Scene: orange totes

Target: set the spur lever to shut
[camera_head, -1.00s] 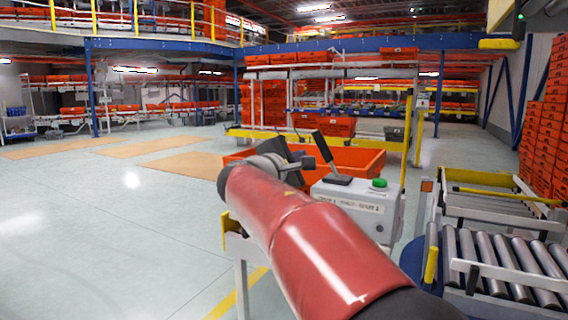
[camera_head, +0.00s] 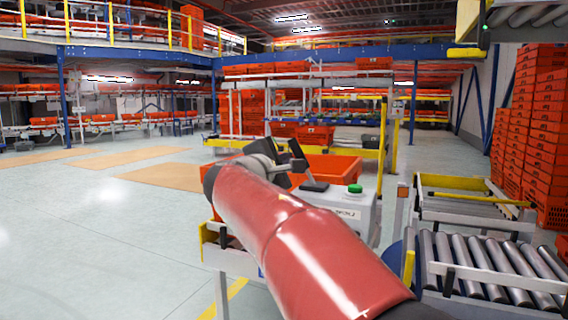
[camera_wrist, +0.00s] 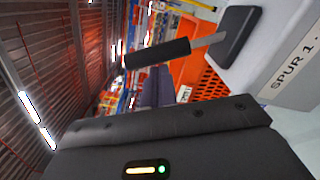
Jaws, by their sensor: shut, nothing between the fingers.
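The spur lever has a black grip (camera_head: 298,149) and a dark base plate on a grey control box (camera_head: 352,212). In the head view it leans up and left, partly overlapped by my gripper. In the wrist view the lever grip (camera_wrist: 157,53) lies across the picture just beyond my fingers, on a metal stem from its base (camera_wrist: 238,35). The box label there reads "SPUR 1"; its setting words are not readable. My gripper (camera_head: 299,166) is shut and empty, close beside the lever. Its fingers also show in the wrist view (camera_wrist: 156,90). I cannot tell whether they touch the grip.
A green button (camera_head: 355,188) sits on the box top. An orange tote (camera_head: 335,166) is behind the box. Roller conveyors (camera_head: 490,265) stand at the right, with stacked orange totes (camera_head: 530,130) beyond. Open floor lies at the left.

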